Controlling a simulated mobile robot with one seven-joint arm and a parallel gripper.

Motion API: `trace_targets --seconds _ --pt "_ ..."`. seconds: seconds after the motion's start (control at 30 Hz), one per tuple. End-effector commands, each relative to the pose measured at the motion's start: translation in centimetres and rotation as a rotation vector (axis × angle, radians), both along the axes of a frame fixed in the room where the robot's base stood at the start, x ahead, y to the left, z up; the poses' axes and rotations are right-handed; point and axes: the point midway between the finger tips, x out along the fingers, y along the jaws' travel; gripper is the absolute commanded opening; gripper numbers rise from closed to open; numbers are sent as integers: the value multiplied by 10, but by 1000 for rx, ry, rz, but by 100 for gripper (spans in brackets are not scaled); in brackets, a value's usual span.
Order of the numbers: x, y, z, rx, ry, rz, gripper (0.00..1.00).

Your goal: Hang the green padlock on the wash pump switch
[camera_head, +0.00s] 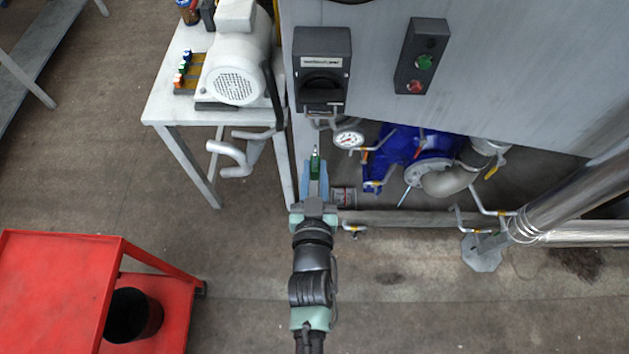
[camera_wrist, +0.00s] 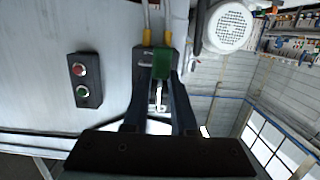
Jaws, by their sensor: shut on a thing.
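The green padlock (camera_head: 315,161) is held between the fingertips of my gripper (camera_head: 314,178), which is shut on it. In the wrist view, the padlock's green body (camera_wrist: 161,66) is between the two dark fingers and its metal shackle (camera_wrist: 158,96) shows clear of them. A dark grey switch box (camera_head: 322,60) with a pale label and black knob is on the grey panel; I take it for the wash pump switch, but the label is too small to read. My gripper and padlock are below it in the head view, apart from it. In the wrist view, they partly hide the box (camera_wrist: 141,72).
A button box (camera_head: 421,57) with green and red buttons is right of the switch. A white motor (camera_head: 237,60) and a rack of small padlocks (camera_head: 184,80) stand on the left table (camera_head: 163,105). Pipes and a gauge (camera_head: 348,138) lie below the panel. A red cart (camera_head: 60,290) stands lower left.

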Motion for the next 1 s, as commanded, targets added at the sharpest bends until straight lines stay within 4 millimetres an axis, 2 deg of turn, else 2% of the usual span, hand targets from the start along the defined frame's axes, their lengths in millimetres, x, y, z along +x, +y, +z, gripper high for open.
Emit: trace_targets --seconds 0.53,0.73,1.0 --pt "54 0 1 1 -3 0 0" --pt "64 0 0 0 -2 0 0" --pt "67 0 1 0 -2 0 0"
